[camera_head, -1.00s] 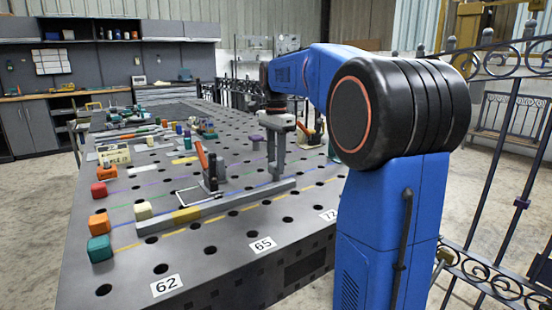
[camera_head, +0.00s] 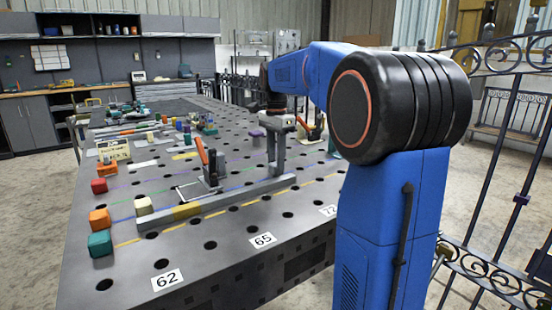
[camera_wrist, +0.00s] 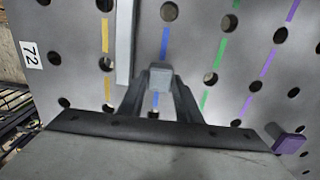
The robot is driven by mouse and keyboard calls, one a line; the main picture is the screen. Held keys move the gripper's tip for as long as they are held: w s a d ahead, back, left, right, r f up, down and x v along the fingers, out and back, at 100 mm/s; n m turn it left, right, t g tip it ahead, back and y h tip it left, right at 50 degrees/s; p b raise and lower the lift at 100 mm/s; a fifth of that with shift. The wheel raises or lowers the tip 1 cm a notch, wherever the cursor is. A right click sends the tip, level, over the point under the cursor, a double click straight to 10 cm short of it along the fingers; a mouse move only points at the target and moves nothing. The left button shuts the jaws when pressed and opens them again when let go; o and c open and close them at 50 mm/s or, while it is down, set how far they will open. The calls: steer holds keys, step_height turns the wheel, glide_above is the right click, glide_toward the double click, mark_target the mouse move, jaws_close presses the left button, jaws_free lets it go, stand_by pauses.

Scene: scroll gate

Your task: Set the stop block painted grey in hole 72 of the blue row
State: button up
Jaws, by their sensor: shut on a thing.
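The grey stop block (camera_wrist: 160,76) is clamped between the two fingers of my gripper (camera_wrist: 161,88) in the wrist view. It is over the blue row (camera_wrist: 166,42), whose dashes run above and below it. A dark hole (camera_wrist: 153,114) in that row shows between my fingers, just below the block. The label 72 (camera_wrist: 32,55) is at the left of the wrist view and at the table's front edge in the head view (camera_head: 328,210). In the head view my gripper (camera_head: 276,172) points down behind the grey bar; the block cannot be made out there.
A purple block (camera_wrist: 289,140) is at the right. Coloured blocks (camera_head: 100,243) line the left edge.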

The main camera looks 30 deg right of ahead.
steer(key=shift+f, duration=0.3)
steer(key=o, duration=1.3)
steer(key=shift+o, duration=0.2)
step_height(320, 180, up, 17)
steer(key=shift+r, duration=0.2)
